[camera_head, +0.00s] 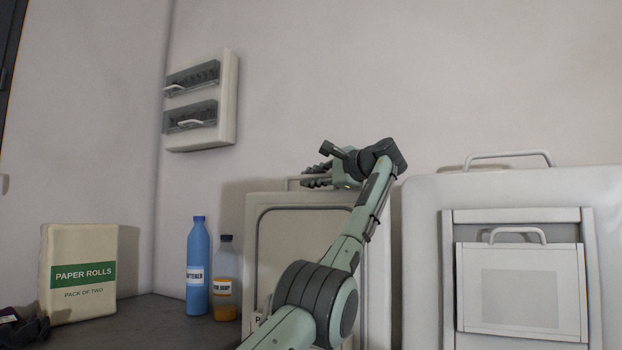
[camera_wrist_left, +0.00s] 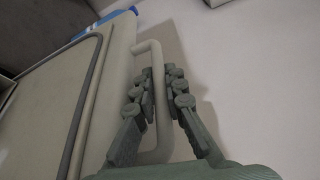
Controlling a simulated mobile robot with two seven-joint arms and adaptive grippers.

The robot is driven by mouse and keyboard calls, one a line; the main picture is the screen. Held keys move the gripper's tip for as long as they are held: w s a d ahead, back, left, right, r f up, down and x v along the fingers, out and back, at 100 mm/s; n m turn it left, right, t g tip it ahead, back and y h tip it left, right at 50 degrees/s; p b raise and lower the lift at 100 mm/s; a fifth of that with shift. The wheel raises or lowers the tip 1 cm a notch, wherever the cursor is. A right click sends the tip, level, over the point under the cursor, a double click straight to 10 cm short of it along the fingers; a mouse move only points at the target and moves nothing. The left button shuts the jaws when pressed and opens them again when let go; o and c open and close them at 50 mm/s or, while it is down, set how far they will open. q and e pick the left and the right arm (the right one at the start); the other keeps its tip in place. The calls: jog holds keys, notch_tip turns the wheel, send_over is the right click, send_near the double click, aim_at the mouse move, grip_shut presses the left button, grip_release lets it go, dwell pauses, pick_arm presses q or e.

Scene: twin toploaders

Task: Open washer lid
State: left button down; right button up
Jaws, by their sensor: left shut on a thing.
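A pale lid (camera_head: 300,240) of the left machine stands close to upright in the head view, its inner face with a dark outline toward me. Its bar handle (camera_head: 291,182) is at the top edge. My left gripper (camera_head: 318,175) is at that handle, partly hidden by its own wrist. In the left wrist view the fingers (camera_wrist_left: 161,76) are on either side of the handle (camera_wrist_left: 148,48) and closed on it. The lid's panel (camera_wrist_left: 105,95) lies left of the fingers there. My arm hides the lid's right part. My right gripper is out of view.
A second pale lid (camera_head: 424,240) with its own handle (camera_head: 508,155) and an inner panel (camera_head: 520,290) stands at right. A blue bottle (camera_head: 197,265), an amber bottle (camera_head: 226,285) and a paper rolls pack (camera_head: 80,255) are at left. A wall box (camera_head: 229,100) hangs above.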

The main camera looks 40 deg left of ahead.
pick_arm(q)
jog(key=shift+r, duration=0.1)
jog(key=c, duration=1.9)
grip_release()
jog(key=shift+o, duration=0.2)
jog(key=s+d, duration=0.1)
jog(key=d, duration=1.1)
jog(key=shift+s+r, duration=0.4)
jog(key=shift+r, duration=0.05)
